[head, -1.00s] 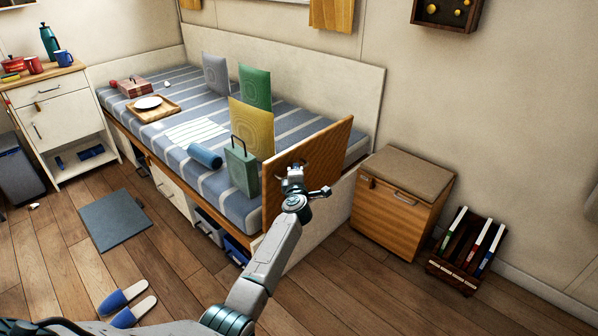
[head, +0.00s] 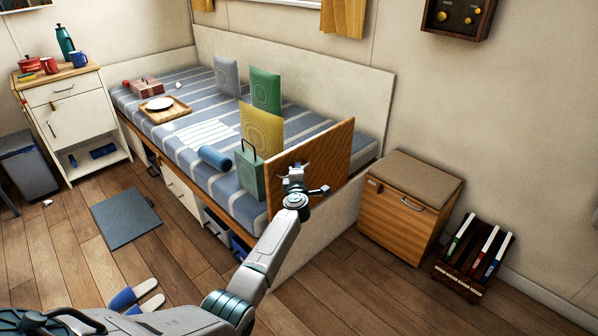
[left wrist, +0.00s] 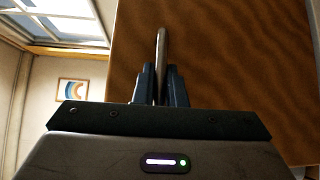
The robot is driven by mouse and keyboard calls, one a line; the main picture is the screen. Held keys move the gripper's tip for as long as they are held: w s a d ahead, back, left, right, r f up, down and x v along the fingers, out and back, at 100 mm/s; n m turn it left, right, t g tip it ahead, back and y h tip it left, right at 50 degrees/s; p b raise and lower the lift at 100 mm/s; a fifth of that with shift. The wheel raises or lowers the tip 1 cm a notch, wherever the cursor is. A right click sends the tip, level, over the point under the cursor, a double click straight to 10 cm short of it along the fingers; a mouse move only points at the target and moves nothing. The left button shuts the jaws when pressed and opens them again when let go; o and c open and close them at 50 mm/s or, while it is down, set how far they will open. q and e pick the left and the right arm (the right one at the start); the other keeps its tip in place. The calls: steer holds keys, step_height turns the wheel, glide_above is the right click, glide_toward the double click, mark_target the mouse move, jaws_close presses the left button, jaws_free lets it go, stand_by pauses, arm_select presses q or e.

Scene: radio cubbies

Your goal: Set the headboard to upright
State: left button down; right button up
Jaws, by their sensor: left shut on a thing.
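The headboard (head: 325,158) is a flat wooden panel at the near right end of the bed (head: 310,235). It stands up above the mattress, close to upright; any small tilt is hard to judge. My left gripper (head: 292,172) is at its outer face. In the left wrist view, the fingers (left wrist: 160,88) are shut around a metal handle (left wrist: 161,48) on the panel (left wrist: 230,75). The gripper hides the panel's lower middle in the head view. My right gripper is not in view.
A green box (head: 250,176), a yellow cushion (head: 261,130) and a blue roll (head: 215,158) are on the mattress near the headboard. A cushioned wooden cabinet (head: 405,212) and a rack (head: 472,258) stand to the right. Floor is clear between my arm and the cabinet.

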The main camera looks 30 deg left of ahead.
arm_select(q)
steer(key=shift+a+r, duration=0.25)
steer(key=shift+r, duration=0.05)
steer(key=c, duration=1.7)
jaws_free()
steer(key=shift+c, duration=0.2)
steer(key=shift+o, duration=1.2)
steer(key=shift+w+a+f, duration=0.1)
steer(key=shift+f, duration=0.05)
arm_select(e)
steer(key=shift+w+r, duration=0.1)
